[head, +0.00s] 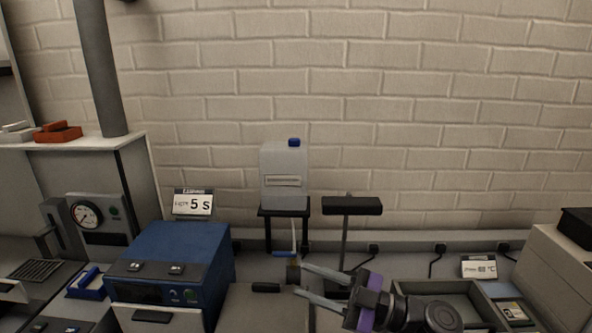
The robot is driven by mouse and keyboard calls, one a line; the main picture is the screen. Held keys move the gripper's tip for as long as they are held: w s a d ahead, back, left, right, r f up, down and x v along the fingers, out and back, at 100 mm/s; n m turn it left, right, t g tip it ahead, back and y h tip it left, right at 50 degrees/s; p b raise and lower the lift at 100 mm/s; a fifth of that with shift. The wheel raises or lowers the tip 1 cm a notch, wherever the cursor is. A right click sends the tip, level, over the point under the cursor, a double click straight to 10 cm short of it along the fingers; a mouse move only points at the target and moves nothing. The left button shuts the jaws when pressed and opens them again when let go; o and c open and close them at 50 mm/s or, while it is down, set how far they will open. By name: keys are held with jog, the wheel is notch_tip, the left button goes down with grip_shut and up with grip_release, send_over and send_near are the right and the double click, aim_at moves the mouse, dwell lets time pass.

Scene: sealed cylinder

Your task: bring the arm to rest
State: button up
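My gripper (301,279) reaches in from the lower right, with purple bands at its base and two grey fingers pointing left. The fingers are apart, and I see nothing held between them. A small brown piece (293,272) shows just beyond the fingertips; I cannot tell whether they touch it. My arm is stretched out over the bench and is cut off by the bottom edge. I cannot make out a sealed cylinder.
A blue machine (170,265) stands left of my gripper. A white canister with a blue cap (284,178) sits on a black stand behind it. A dark T-shaped stand (352,206) rises close behind the fingers. An open tray (455,300) lies right of my gripper.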

jog(key=s+d+f+m+t+h+b, duration=0.2)
jog(key=s+d+m+t+h, duration=1.05)
jog(key=s+m+t, duration=0.35)
jog(key=s+d+f+m+g+h+b, duration=0.1)
jog(key=s+f, duration=0.3)
jog(key=s, duration=0.5)
jog(key=s+d+f+m+g+h+b, duration=0.1)
jog(key=s+d+f+m+g+h, duration=0.1)
jog(key=s, duration=0.8)
jog(key=s+d+f+m+g+h+b, duration=0.1)
jog(key=s+f+g+h, duration=0.2)
jog(key=s+f, duration=0.3)
jog(key=s+g, duration=0.1)
jog(key=s, duration=0.2)
jog(key=shift+s+d+f+m+h, duration=0.15)
jog(key=shift+s+f+m+h, duration=0.05)
jog(key=shift+f+m+h, duration=0.15)
